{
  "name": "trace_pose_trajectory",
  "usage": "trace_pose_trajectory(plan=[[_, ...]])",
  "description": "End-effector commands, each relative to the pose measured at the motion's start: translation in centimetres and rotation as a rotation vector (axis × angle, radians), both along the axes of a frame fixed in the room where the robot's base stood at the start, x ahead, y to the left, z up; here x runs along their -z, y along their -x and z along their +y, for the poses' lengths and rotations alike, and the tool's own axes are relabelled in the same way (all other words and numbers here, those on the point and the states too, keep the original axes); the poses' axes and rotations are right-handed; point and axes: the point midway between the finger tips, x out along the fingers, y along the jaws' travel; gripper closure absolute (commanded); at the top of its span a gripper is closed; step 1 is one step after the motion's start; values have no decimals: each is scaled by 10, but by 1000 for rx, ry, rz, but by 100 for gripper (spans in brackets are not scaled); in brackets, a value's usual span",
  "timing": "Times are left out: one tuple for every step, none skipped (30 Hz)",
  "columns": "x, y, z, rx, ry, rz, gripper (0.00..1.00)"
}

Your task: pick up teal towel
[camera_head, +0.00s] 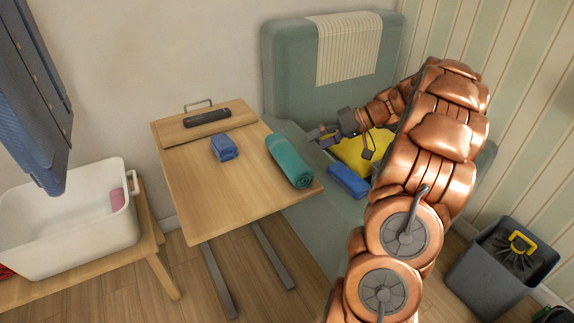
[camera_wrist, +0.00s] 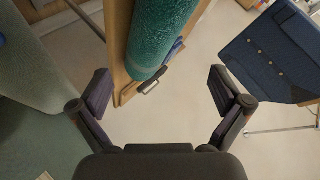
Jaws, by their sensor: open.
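The teal towel (camera_head: 289,160) is a rolled bundle lying on the wooden table (camera_head: 195,170), near its right edge. In the wrist view the teal towel (camera_wrist: 165,35) shows large at the top centre, partly cut off by the frame. My gripper (camera_head: 324,134) is to the right of the towel, above the green chair, and apart from the towel. In the wrist view its two fingers (camera_wrist: 160,90) are spread wide with nothing between them. The towel appears beyond the fingertips.
A blue folded cloth (camera_head: 224,147) and a dark roll (camera_head: 207,117) are also on the table. A yellow item (camera_head: 362,154) and a blue bundle (camera_head: 348,181) lie on the green chair (camera_head: 290,80). A white tub (camera_head: 70,235) stands left; a grey bin (camera_head: 490,280) stands right.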

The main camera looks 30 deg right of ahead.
Motion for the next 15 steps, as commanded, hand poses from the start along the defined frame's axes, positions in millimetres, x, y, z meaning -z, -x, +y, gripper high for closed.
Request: trace_pose_trajectory(plan=[[3,0,-3,4,0,-7,0],[3,-1,-4,5,1,-10,0],[4,-2,-3,5,0,-12,0],[5,-3,-1,5,-1,-13,0],[7,-5,1,5,-1,-13,0],[9,-7,4,4,-1,-13,0],[11,-8,6,4,-1,-12,0],[13,-10,8,4,0,-12,0],[14,-12,11,5,1,-12,0],[15,-13,12,5,2,-11,0],[17,-14,13,6,1,-11,0],[18,-15,15,6,2,-10,0],[20,-16,16,6,1,-11,0],[21,-18,18,6,1,-11,0],[24,-20,21,5,0,-11,0]])
